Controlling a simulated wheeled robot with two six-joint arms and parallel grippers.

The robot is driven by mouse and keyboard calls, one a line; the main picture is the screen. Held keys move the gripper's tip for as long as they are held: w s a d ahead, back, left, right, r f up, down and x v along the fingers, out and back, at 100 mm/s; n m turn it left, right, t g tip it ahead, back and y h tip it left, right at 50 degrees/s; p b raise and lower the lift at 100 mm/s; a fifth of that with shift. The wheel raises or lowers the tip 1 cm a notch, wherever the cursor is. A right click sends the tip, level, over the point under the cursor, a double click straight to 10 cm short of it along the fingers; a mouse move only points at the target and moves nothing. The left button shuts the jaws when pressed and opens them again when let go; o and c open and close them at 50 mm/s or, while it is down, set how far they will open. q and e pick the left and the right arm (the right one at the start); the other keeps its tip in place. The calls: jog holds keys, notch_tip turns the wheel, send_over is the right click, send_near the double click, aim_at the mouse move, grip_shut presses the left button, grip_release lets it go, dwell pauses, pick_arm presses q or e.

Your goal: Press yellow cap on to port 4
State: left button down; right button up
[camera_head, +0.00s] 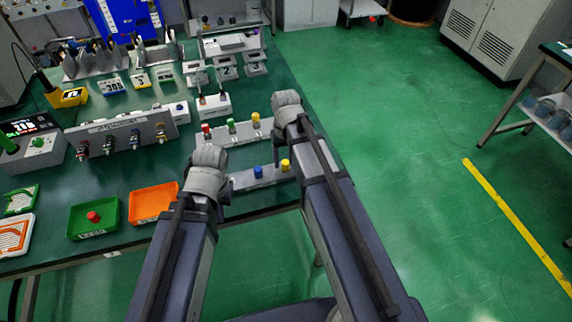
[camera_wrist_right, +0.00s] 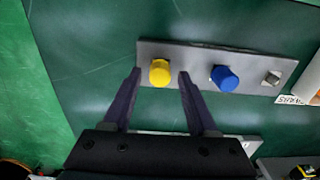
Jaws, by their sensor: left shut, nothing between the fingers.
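A yellow cap (camera_head: 285,165) sits at the right end of a grey strip (camera_head: 245,182), beside a blue cap (camera_head: 258,172). In the right wrist view, my open right gripper (camera_wrist_right: 158,80) has its fingers on either side of the yellow cap (camera_wrist_right: 160,71); whether they touch it cannot be told. The strip also carries a bare metal fitting (camera_wrist_right: 272,77). My left gripper (camera_head: 207,180) is shut and empty left of the strip; its fingers are mostly hidden. A grey panel (camera_head: 122,127) has several metal ports along its front; no port numbers are legible.
Another rack (camera_head: 243,134) holds a red, a green and a yellow cap behind the strip. A green tray (camera_head: 94,217) with a red cap and an orange tray (camera_head: 153,203) lie at the front left. Numbered stands (camera_head: 226,70) are further back.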

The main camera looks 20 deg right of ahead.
aim_at(286, 162)
grip_shut()
dwell(1.1)
jog(key=shift+r, duration=0.15)
jog(key=shift+r+p, duration=2.9)
jog(key=shift+p, duration=0.15)
